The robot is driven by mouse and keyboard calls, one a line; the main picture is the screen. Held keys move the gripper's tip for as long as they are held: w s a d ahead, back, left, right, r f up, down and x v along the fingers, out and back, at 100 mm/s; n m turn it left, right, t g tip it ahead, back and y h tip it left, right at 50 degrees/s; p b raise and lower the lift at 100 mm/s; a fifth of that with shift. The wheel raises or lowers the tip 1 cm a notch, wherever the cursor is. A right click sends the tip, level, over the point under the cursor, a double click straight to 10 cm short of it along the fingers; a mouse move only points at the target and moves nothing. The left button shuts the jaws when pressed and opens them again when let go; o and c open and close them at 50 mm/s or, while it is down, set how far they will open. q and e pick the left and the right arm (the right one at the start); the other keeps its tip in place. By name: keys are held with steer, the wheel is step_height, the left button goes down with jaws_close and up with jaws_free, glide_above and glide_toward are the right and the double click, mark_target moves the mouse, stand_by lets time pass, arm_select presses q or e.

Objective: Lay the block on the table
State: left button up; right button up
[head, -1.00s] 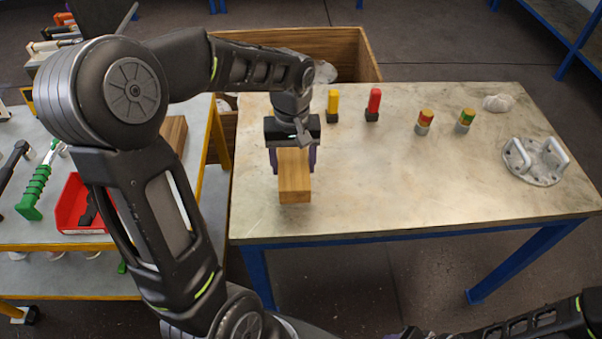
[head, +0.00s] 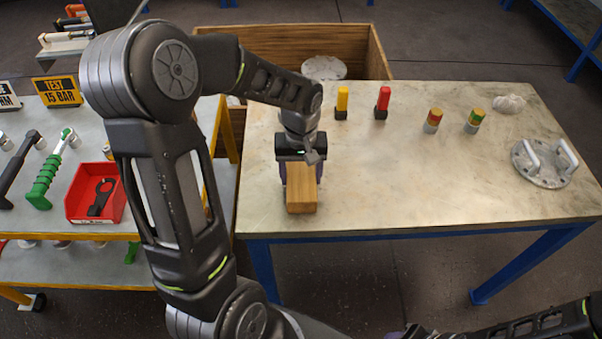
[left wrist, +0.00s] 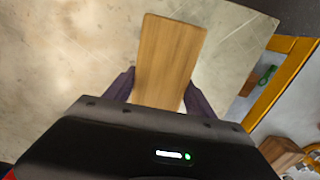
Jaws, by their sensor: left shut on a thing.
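The wooden block (head: 302,195) is held by my left gripper (head: 301,180) over the left part of the table (head: 400,190), near its front edge. In the left wrist view the block (left wrist: 170,60) shows between the two purple fingers of the left gripper (left wrist: 160,92), which are shut on its sides. The block looks low, close to the tabletop; I cannot tell whether it touches it. My right gripper is not clearly seen; only part of my right arm shows at the bottom right.
On the table stand a yellow piece (head: 342,102), a red piece (head: 382,102), two banded cylinders (head: 433,121), a white lump (head: 508,104) and a grey flange with handles (head: 544,163). A wooden crate (head: 375,55) stands behind. A tool cart with a red tray (head: 97,192) is at left.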

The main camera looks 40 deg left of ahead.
mark_target(301, 173)
arm_select(q)
steer(key=shift+f, duration=0.25)
steer(key=o, duration=1.7)
steer(key=shift+r, duration=0.1)
steer(key=shift+r, duration=0.1)
step_height(301, 173, up, 12)
